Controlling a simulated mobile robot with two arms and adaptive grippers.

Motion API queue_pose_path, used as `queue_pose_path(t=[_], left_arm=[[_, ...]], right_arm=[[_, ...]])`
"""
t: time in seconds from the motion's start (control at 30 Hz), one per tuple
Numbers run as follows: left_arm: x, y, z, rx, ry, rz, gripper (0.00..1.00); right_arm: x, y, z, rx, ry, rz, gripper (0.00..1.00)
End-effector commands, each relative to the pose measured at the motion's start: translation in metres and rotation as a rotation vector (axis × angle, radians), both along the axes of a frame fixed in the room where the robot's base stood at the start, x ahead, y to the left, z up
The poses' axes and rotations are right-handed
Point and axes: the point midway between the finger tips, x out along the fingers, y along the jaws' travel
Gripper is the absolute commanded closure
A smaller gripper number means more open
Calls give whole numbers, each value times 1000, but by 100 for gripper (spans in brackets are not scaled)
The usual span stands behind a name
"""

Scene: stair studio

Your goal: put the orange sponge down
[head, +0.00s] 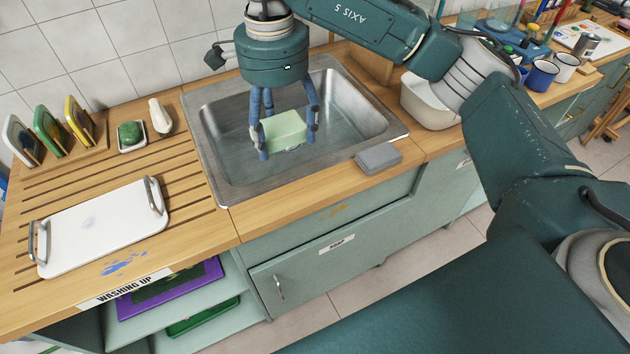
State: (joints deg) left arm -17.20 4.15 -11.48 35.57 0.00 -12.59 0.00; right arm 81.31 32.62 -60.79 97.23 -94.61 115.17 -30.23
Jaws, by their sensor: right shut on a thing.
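My right gripper (285,130) hangs over the metal sink (215,170) with its blue fingers pointing down. It is shut on a pale green block (286,126), which looks like a sponge or bar. The block is held between the fingers above the sink's basin; its exact height is hard to tell. I see no orange sponge in the head view. My left gripper is not in view.
A white tray (90,230) with metal handles lies on the slatted wooden counter (190,235). A grey block (378,157) sits at the sink's front right edge. A green lump in a dish (131,135) and a white bottle-like thing (160,116) stand behind. A whitish tub (425,105) is to the right.

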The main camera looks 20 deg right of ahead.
Motion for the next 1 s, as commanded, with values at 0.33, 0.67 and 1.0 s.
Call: queue_pose_path(t=[0.33,0.67,1.0], left_arm=[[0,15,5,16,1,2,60],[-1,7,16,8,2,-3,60],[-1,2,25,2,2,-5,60]], right_arm=[[-3,2,-91,3,10,1,53],[-1,1,-146,1,3,-1,53],[-2,0,-183,0,6,-1,53]])
